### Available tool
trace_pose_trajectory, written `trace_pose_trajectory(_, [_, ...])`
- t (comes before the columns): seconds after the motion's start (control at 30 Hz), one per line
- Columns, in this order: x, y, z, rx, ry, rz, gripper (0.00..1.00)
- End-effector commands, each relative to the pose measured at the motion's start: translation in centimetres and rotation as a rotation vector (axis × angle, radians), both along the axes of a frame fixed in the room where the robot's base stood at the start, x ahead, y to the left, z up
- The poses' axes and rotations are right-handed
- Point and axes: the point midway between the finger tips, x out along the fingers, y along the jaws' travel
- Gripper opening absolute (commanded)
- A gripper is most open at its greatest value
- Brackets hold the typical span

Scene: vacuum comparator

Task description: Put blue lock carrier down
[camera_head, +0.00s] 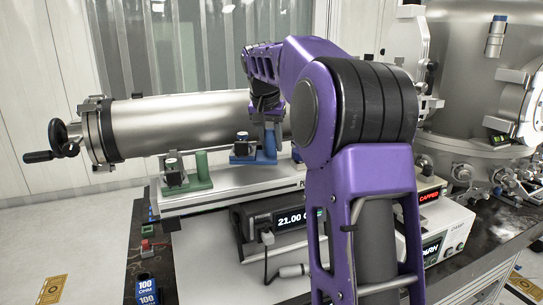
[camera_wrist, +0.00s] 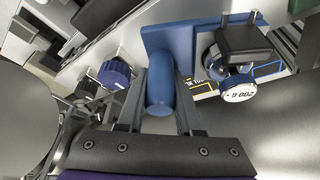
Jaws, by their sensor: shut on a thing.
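The blue lock carrier (camera_head: 266,152) is a blue plate with an upright round post and a small clear-and-black lock piece at its left. It is at the white platform (camera_head: 235,190) in front of the long steel cylinder. I cannot tell whether its underside touches the platform. My gripper (camera_head: 266,108) comes down from above onto its post. In the wrist view the blue post (camera_wrist: 161,88) is between the two fingers of my gripper (camera_wrist: 160,108), which are shut on it. The blue plate (camera_wrist: 180,38) spreads behind the post, with a round dial (camera_wrist: 239,92) beside it.
A green lock carrier (camera_head: 200,170) stands on the platform just left of the blue one. The steel cylinder (camera_head: 185,122) lies close behind. A display box (camera_head: 290,217) is in front. Blue 100 ohm blocks (camera_head: 147,288) are at front left. A steel chamber (camera_head: 465,95) stands at right.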

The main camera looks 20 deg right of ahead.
Motion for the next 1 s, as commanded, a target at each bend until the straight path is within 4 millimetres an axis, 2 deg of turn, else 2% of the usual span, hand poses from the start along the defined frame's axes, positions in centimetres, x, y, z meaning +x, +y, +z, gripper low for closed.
trace_pose_trajectory(0.27, [0.0,0.0,-3.5,-0.001,0.001,0.0,0.0])
trace_pose_trajectory(0.67, [0.0,0.0,-4.1,-0.001,-0.001,0.0,0.0])
trace_pose_trajectory(0.7, [0.0,0.0,-4.2,0.0,0.001,0.0,0.36])
trace_pose_trajectory(0.87, [0.0,0.0,-4.1,0.0,0.001,0.0,0.65])
trace_pose_trajectory(1.0, [0.0,0.0,-4.1,0.0,0.001,0.0,0.65])
